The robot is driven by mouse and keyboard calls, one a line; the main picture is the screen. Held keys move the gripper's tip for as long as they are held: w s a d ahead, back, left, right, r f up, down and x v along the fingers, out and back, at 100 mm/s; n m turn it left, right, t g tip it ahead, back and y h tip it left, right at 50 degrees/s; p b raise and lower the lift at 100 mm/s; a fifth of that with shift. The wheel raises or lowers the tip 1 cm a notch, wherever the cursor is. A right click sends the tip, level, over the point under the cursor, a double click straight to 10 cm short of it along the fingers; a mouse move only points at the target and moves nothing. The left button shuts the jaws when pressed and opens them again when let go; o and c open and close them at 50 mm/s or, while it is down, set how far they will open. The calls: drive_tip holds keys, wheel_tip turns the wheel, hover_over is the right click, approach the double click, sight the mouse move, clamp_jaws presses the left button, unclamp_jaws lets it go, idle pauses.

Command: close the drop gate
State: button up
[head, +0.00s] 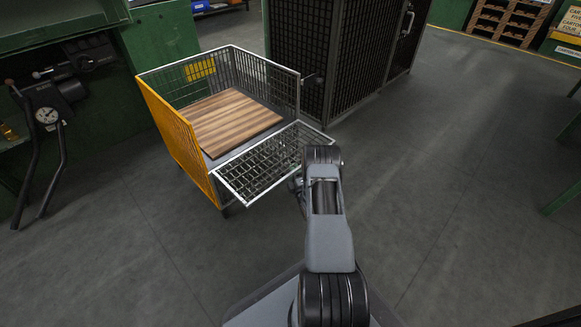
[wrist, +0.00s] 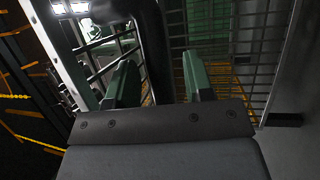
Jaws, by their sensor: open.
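The drop gate (head: 270,165) is a wire mesh panel with a pale metal frame on the front of a wire cart (head: 184,147). In the head view it is folded down and sticks out toward me from the cart's front edge. My gripper is at the gate's right end in the head view, mostly hidden behind my own arm. In the wrist view my gripper (wrist: 160,85) has two green fingers spread apart, with a dark bar and mesh beyond them. I cannot tell whether the fingers touch the gate.
A wooden board (head: 228,120) lies on the cart floor. A dark mesh cage (head: 355,60) stands close behind the cart on the right. The floor (head: 450,180) on the right is clear.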

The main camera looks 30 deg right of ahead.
drive_tip(key=shift+w+d+r, duration=0.15)
drive_tip(key=shift+w+d, duration=0.1)
drive_tip(key=shift+w, duration=0.35)
drive_tip(key=shift+d, duration=0.1)
drive_tip(key=shift+s, duration=0.1)
drive_tip(key=shift+c, duration=1.4)
clamp_jaws()
